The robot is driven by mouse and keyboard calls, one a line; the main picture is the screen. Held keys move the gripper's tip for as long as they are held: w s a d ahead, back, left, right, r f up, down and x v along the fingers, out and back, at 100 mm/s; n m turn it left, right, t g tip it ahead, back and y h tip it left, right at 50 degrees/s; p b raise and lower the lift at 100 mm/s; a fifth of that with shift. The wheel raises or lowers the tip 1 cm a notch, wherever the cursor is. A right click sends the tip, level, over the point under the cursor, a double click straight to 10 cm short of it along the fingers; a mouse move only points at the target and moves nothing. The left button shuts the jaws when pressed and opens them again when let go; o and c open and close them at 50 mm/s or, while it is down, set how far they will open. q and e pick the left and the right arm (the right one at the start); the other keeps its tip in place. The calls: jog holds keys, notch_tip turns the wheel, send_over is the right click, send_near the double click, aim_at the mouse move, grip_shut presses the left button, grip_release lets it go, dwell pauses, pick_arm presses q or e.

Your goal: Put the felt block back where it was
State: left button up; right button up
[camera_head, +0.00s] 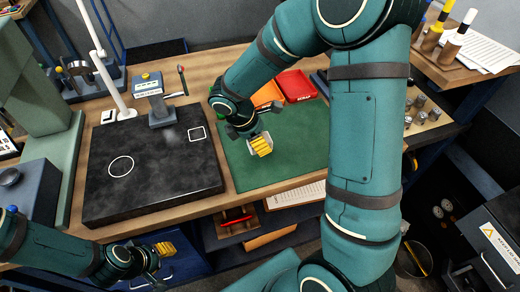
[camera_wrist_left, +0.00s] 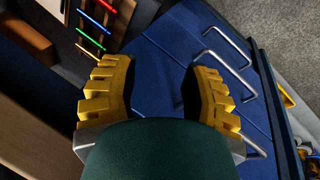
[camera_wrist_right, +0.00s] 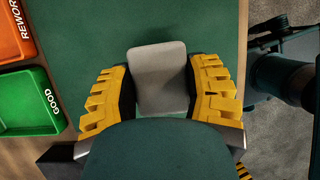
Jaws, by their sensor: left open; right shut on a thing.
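The felt block, a light grey rounded block (camera_wrist_right: 158,80), sits between the yellow fingers of my right gripper (camera_wrist_right: 160,68), which is shut on it. In the head view the right gripper (camera_head: 260,143) is over the green mat (camera_head: 232,172), with a little of the block showing at its fingertips. I cannot tell whether the block touches the mat. My left gripper (camera_head: 163,249) is open and empty in front of the bench at lower left. The left wrist view shows its spread fingers (camera_wrist_left: 158,70) above blue drawers.
A black plate (camera_head: 150,185) with a white circle and a white square outline lies left of the mat. A grey stand (camera_head: 160,112) is at its back edge, beside a white lamp post. Orange (camera_head: 268,93) and red (camera_head: 296,86) trays stand behind; a green GOOD tray (camera_wrist_right: 28,105) shows too.

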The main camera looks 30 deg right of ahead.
jog(key=shift+f+b, duration=0.35)
jog(key=shift+f, duration=1.65)
jog(key=shift+r, duration=0.1)
jog(key=o, duration=1.1)
jog(key=shift+f, duration=0.2)
jog(key=shift+r, duration=0.1)
jog(key=shift+r, duration=0.25)
jog(key=p+v, duration=0.2)
jog(key=v, duration=0.9)
jog(key=shift+a+r, duration=0.2)
jog(key=shift+r, duration=0.1)
